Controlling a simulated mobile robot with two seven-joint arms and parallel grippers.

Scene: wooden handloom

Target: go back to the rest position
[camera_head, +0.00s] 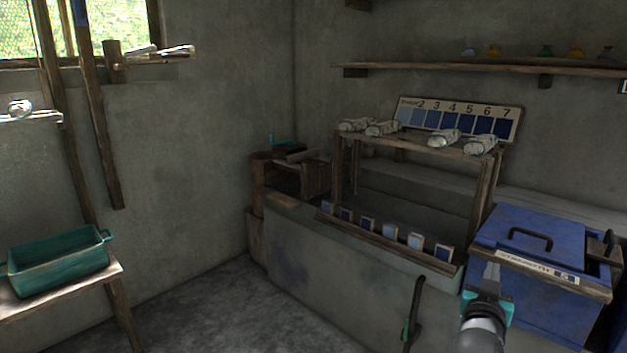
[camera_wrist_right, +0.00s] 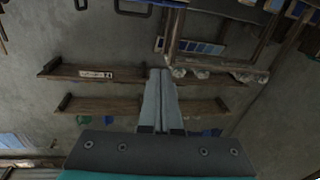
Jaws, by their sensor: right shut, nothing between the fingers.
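My right gripper (camera_head: 491,273) is at the lower right of the head view, in front of the blue chest. In the right wrist view its two grey fingers (camera_wrist_right: 160,100) lie together, with nothing between them. The gripper is shut and empty. My left gripper does not show in either view.
A blue chest (camera_head: 500,228) with a dark handle stands behind my right gripper. A concrete trough (camera_head: 330,262) with several colour cards runs along the wall. A numbered colour chart (camera_head: 458,119) stands above a wooden rack. A green tub (camera_head: 58,264) sits on a bench at left.

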